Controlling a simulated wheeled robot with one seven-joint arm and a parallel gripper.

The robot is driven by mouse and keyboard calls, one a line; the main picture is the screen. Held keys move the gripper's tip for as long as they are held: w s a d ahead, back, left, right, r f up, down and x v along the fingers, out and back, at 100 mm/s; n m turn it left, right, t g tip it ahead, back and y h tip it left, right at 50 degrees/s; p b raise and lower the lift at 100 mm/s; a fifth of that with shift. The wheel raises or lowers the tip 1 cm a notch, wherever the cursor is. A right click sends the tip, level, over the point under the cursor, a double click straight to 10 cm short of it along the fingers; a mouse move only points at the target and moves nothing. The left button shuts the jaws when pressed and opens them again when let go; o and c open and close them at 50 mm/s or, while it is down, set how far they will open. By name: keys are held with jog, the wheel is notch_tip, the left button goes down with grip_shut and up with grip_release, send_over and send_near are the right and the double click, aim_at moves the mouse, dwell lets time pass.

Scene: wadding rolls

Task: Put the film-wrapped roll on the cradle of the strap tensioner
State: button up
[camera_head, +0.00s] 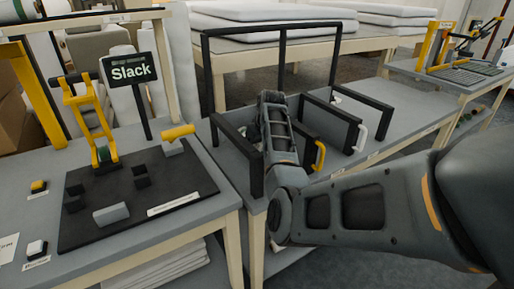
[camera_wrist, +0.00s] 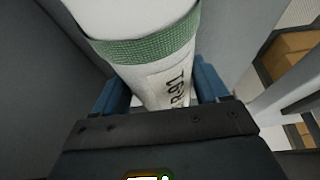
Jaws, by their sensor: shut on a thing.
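My gripper (camera_wrist: 160,92) has its blue fingers on both sides of a white roll (camera_wrist: 132,20) in the wrist view. The roll has a green woven band and a label reading about "R-91"; I cannot tell for sure whether film covers it. In the head view my arm hides the gripper and roll, among the black frames on the middle table. The strap tensioner (camera_head: 92,125), with a yellow lever and a "Slack" sign (camera_head: 130,70), stands on the left table. Small dark blocks (camera_head: 141,182) on its black base plate (camera_head: 120,215) look like its cradle; nothing lies on them.
Black upright frames (camera_head: 248,160) with yellow and white handles stand close around my arm on the middle table (camera_head: 395,95). A yellow-ended handle (camera_head: 178,133) and a grey block (camera_head: 111,214) are on the base plate. White slabs (camera_head: 265,14) lie on a table behind.

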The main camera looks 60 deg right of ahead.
notch_tip(320, 180, up, 18)
jog(key=shift+f, duration=0.2)
